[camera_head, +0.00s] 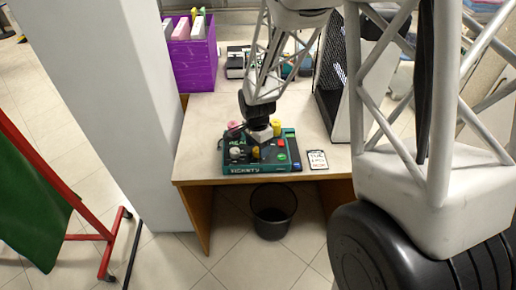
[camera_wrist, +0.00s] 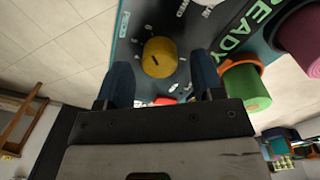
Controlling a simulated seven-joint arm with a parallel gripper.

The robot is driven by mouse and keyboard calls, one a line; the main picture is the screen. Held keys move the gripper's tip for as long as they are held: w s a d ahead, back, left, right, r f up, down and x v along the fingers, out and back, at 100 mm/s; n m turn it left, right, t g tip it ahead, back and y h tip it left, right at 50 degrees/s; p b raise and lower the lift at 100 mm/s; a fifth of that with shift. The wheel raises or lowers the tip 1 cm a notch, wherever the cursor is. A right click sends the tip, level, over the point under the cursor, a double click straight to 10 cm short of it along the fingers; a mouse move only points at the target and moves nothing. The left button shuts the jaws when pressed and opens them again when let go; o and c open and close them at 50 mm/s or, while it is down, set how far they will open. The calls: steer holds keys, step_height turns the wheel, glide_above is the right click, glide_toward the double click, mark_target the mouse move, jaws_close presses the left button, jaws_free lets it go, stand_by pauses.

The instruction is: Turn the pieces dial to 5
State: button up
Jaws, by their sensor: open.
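A dark teal control box (camera_head: 255,168) with dials and buttons sits on the desk under my gripper (camera_head: 261,140). A yellow dial (camera_wrist: 160,57) with a dark pointer mark shows in the wrist view, with small white marks around it on the panel. It also shows in the head view (camera_head: 256,152), beside a pale dial (camera_head: 235,153).
Red (camera_head: 281,143) and green (camera_head: 282,156) buttons are on the panel. A card (camera_head: 317,160) lies right of the box. A purple bin (camera_head: 195,60) stands behind left.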

steer(key=shift+f, duration=0.6)
steer(key=shift+c, duration=0.3)
steer(key=c, duration=0.9)
steer(key=shift+n, duration=0.4)
steer(key=n, duration=0.3)
steer(key=shift+n, duration=2.5)
